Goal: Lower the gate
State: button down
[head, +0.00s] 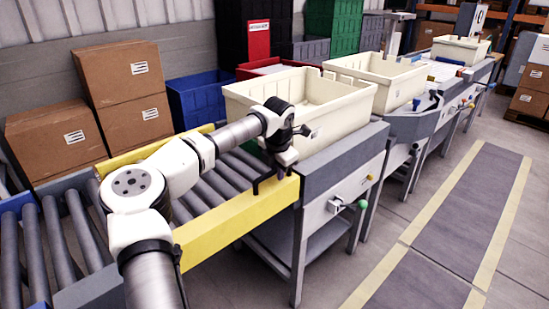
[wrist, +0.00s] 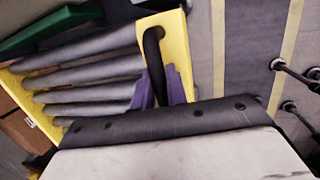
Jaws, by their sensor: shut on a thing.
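The gate is a roller section with yellow side rails (head: 235,213), lying close to level with the conveyor in the head view; a small remaining tilt is hard to judge. A black bar handle (wrist: 154,62) is fixed to the gate's yellow rail (wrist: 172,25). My gripper (head: 276,171) is at the near rail's right end, and its purple fingers (wrist: 160,90) are closed around the handle. The fingers partly hide the handle. My arm crosses above the rollers and covers part of the gate.
A cream bin (head: 345,110) stands on the grey conveyor just right of the gate, near my wrist. Grey rollers (head: 70,235) continue at the left. Cardboard boxes (head: 60,140) and a blue crate (head: 197,95) stand behind. The floor aisle (head: 450,215) at the right is clear.

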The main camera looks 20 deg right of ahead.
jog(key=shift+f, duration=0.4)
jog(key=shift+s+f, duration=0.1)
jog(key=c, duration=1.5)
grip_release()
jog(key=shift+f, duration=0.1)
jog(key=shift+o, duration=0.2)
jog(key=shift+d+r, duration=0.15)
jog(key=shift+r, duration=0.1)
jog(key=shift+r, duration=0.3)
jog(key=b+v, duration=0.1)
jog(key=v, duration=1.2)
